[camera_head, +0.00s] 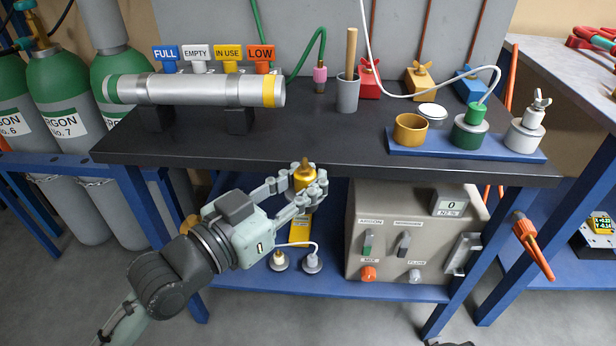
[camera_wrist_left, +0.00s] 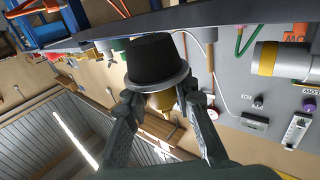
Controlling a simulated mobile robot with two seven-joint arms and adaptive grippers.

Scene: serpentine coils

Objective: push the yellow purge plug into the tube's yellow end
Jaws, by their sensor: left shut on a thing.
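The yellow purge plug (camera_head: 303,176) has a brass tip pointing up and is held in my left gripper (camera_head: 306,190), in front of the black table's front edge. In the left wrist view its black end and grey rim (camera_wrist_left: 155,62) face the camera, with the yellow part between the fingers. The metal tube (camera_head: 190,89) lies horizontally on black supports, with a green band at its left and a yellow end (camera_head: 271,92) at its right. The plug is apart from the tube, nearer and lower, slightly right of the yellow end.
The black table (camera_head: 340,140) has free room right of the tube. A grey cup (camera_head: 348,95) with a wooden handle stands there. A blue tray (camera_head: 465,146) holds several caps. Small signs (camera_head: 229,52) stand behind the tube. A grey control box (camera_head: 415,235) sits below.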

